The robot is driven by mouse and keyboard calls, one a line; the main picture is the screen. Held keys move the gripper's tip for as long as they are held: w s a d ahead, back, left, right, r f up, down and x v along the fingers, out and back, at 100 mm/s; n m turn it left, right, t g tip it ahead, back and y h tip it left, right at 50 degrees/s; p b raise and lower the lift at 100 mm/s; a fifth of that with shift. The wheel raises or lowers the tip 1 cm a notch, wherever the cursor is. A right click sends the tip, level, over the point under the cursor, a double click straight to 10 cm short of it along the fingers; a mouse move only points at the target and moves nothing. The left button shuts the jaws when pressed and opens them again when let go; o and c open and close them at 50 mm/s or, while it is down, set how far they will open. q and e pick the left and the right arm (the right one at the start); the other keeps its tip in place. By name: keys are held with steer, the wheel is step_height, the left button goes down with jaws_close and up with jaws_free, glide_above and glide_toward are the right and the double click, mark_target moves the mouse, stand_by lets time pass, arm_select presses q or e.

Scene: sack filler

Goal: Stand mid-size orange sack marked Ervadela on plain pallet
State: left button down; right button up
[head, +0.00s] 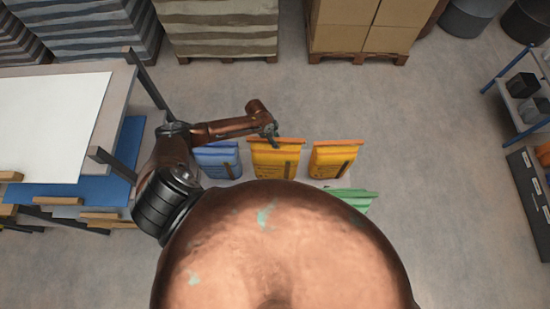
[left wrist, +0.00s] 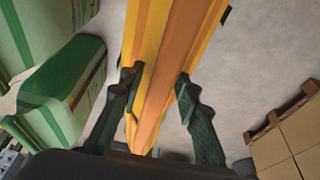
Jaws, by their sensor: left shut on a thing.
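My left gripper (head: 272,137) is at the top edge of an orange sack (head: 275,162), the larger of two orange sacks in the head view. In the left wrist view my left gripper (left wrist: 160,88) has its fingers on both sides of this orange sack (left wrist: 165,50), shut on its top. The sack looks upright. A smaller orange sack (head: 335,158) stands to its right, apart from it. No name can be read on either one. A plain pallet for the sack cannot be made out. My right gripper is not in view.
A blue sack (head: 218,160) stands left of the held sack. A green sack (head: 348,200) is partly hidden at the front right; green sacks (left wrist: 62,75) also show in the wrist view. A loaded rack (head: 120,105) is left. Pallets of sacks (head: 218,30) and cartons (head: 368,25) stand behind open floor.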

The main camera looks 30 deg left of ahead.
arm_select(q)
steer(key=shift+p+v, duration=2.45)
steer(key=shift+v, duration=0.25)
